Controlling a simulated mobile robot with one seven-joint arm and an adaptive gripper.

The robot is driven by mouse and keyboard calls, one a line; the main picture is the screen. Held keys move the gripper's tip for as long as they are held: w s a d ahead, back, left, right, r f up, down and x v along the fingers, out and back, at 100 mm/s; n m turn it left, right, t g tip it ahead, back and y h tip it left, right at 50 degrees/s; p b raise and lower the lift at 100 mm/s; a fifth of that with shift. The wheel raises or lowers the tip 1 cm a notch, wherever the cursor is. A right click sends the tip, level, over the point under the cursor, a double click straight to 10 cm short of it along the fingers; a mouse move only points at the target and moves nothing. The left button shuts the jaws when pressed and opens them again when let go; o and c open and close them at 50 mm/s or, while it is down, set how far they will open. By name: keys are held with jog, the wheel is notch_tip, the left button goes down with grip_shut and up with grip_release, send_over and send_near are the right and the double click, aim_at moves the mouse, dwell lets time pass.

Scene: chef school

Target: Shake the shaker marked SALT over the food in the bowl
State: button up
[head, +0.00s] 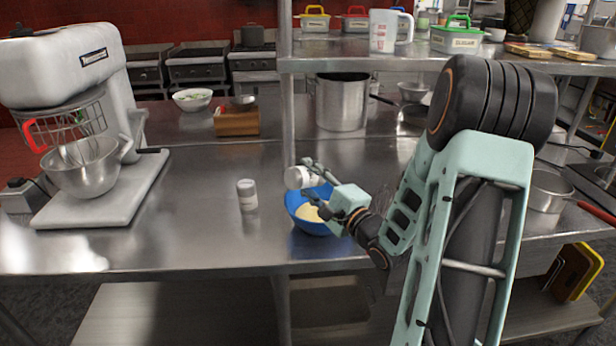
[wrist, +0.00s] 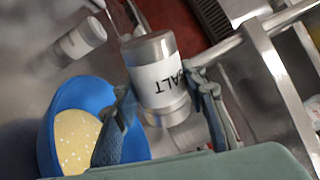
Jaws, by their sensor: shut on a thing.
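My gripper (head: 313,181) is shut on the salt shaker (head: 298,177), a small cylinder with a white label and grey ends. In the wrist view the label of the salt shaker (wrist: 155,80) reads SALT, between the two fingers of my gripper (wrist: 165,112). In the head view the shaker lies tilted, near level, above the far left rim of the blue bowl (head: 300,222). Pale yellow food (head: 311,212) with light specks lies in the bowl; the wrist view shows it too (wrist: 75,140). The gripper hides part of the bowl.
A second shaker (head: 247,194) stands upright on the steel table left of the bowl. A stand mixer (head: 85,100) is at the left. A shelf post (head: 288,120) rises behind the bowl, and a large pot (head: 342,105) stands further back. The table between mixer and second shaker is clear.

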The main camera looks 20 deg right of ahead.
jog(key=shift+r+p, duration=1.4)
jog(key=shift+r, duration=0.2)
jog(key=shift+f, duration=0.1)
notch_tip(320, 180, down, 3)
jog(key=shift+f+b, duration=0.15)
jog(key=shift+b, duration=1)
notch_tip(320, 180, up, 4)
jog(key=p, duration=0.3)
jog(key=shift+f, duration=0.35)
